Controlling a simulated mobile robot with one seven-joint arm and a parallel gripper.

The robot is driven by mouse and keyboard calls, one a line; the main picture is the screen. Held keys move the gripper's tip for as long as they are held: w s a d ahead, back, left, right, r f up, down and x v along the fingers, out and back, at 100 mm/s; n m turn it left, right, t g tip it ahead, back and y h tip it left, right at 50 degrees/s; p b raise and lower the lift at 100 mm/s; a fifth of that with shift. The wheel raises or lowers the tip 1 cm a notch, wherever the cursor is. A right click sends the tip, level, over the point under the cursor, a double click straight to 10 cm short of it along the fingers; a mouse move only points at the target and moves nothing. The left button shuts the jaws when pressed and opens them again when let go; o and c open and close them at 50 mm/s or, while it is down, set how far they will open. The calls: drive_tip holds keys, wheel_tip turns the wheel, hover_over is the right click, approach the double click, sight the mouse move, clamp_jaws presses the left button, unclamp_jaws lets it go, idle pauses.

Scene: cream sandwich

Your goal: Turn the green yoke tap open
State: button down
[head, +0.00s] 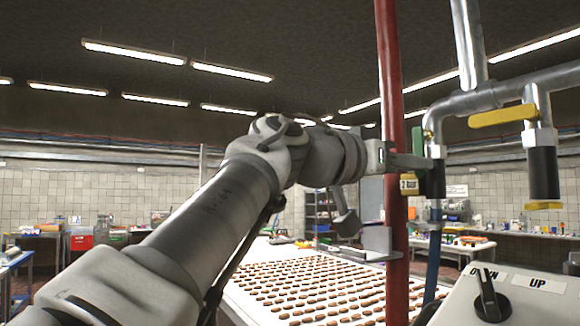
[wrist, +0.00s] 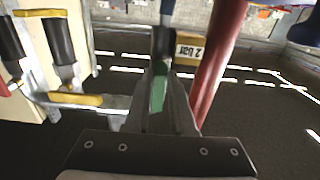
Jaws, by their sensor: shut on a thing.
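The green yoke tap (head: 417,140) is on the metal pipework right of the red pipe in the head view, with only part of its green handle showing. In the wrist view the green handle (wrist: 158,88) stands between my two fingers. My gripper (head: 408,162) reaches past the red pipe to the tap and is shut on the green handle; it also shows in the wrist view (wrist: 160,100). A black valve body (wrist: 164,42) lies just beyond the fingertips. The fingers hide part of the handle.
A red upright pipe (head: 388,90) stands close beside my gripper. A "2 bar" tag (head: 408,185) hangs near the tap. A yellow-handled tap (head: 502,115) is to the right. A knob panel (head: 490,300) is at lower right. A conveyor (head: 243,252) of biscuits lies below.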

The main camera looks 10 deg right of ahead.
drive_tip(key=c, duration=0.8)
unclamp_jaws()
drive_tip(key=shift+o, duration=0.2)
drive_tip(key=v, duration=1.7)
drive_tip(key=shift+a+b, duration=0.2)
drive_tip(key=shift+b, duration=0.25)
drive_tip(key=shift+s, duration=0.1)
